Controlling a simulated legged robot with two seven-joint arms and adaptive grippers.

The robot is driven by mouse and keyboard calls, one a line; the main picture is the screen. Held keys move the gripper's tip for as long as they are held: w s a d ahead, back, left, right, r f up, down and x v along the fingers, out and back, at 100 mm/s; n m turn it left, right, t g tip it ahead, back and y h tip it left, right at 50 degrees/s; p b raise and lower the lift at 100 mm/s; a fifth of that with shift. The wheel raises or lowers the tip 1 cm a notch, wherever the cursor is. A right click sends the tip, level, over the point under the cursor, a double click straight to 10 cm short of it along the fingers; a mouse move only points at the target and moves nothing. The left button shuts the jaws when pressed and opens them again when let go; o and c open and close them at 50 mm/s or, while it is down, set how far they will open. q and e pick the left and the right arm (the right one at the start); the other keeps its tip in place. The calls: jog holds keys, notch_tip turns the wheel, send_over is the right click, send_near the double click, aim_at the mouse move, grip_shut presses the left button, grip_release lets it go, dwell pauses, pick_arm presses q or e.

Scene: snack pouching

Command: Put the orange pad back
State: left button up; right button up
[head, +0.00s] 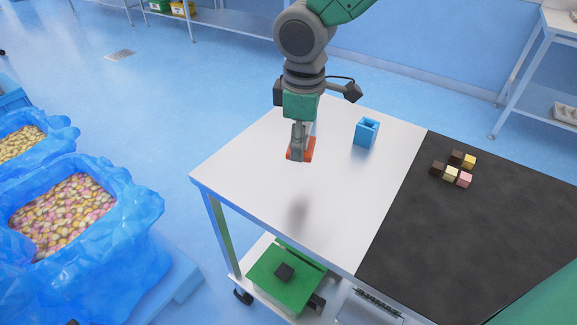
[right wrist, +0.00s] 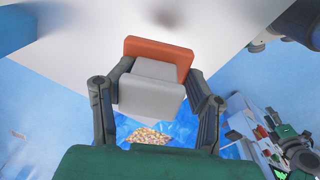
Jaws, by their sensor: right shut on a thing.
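The orange pad (head: 309,147) is held in my right gripper (head: 299,146), over the white table. In the right wrist view the orange pad (right wrist: 160,50) shows as an orange slab with a pale grey block (right wrist: 150,92) joined to it. My right gripper's fingers (right wrist: 155,95) are shut on the sides of this grey part. A dark shadow lies on the white tabletop below, apart from the pad, so the pad appears raised. A blue open-topped holder (head: 366,132) stands on the table to the right of the gripper. My left gripper is not in view.
The white tabletop (head: 330,215) is mostly clear. A dark mat (head: 470,235) on the right bears several small coloured cubes (head: 452,174). Blue-lined bins of sweets (head: 140,230) stand on the left. A shelf (head: 545,75) stands at the back right.

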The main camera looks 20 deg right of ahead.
jog(key=b, duration=0.1)
send_over(297, 185)
notch_tip(297, 185, down, 6)
jog(key=shift+s+a, duration=0.15)
jog(key=f, duration=0.3)
jog(key=shift+d+f+b, duration=0.2)
jog(key=shift+f+b, duration=0.15)
jog(key=shift+b, duration=0.05)
jog(key=o, duration=1.2)
jog(key=shift+a, duration=0.1)
jog(key=shift+c, duration=0.2)
jog(key=shift+r, duration=0.15)
jog(key=r, duration=0.4)
jog(key=r+p, duration=0.1)
jog(key=r, duration=0.3)
jog(key=s+r+p, duration=0.1)
jog(key=r, duration=0.3)
jog(key=shift+a, duration=0.15)
jog(key=shift+f, duration=0.15)
